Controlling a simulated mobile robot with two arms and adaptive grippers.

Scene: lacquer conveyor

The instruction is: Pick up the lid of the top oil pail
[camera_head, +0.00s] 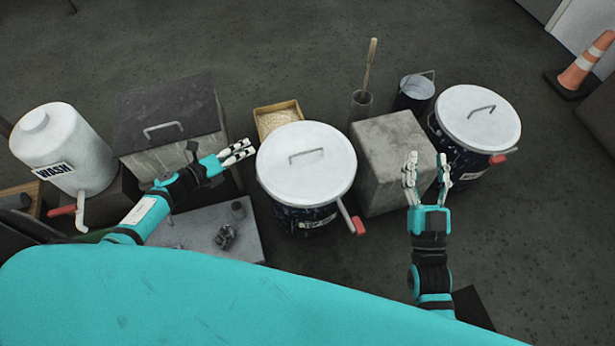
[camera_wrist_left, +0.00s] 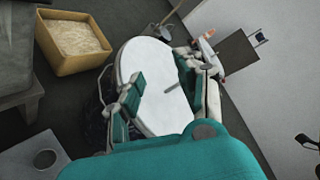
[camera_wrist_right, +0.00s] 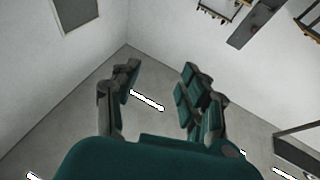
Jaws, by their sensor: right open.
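Two dark pails with white lids show in the head view. One lid (camera_head: 306,165) sits on the middle pail (camera_head: 305,222); the other lid (camera_head: 477,118) sits on the pail (camera_head: 449,149) farther right and higher in the picture. Each lid has a thin bar handle on top. My left gripper (camera_head: 248,149) is open and empty at the left edge of the middle lid; that lid shows beyond its fingers in the left wrist view (camera_wrist_left: 150,65). My right gripper (camera_head: 427,157) is open and empty, in front of the right pail.
A concrete block (camera_head: 392,150) stands between the pails. A yellow tray of grainy material (camera_head: 263,133), a cup with a stick (camera_head: 361,105) and a bucket (camera_head: 414,92) stand behind. A metal box (camera_head: 172,115) and a white wash tank (camera_head: 64,150) are left.

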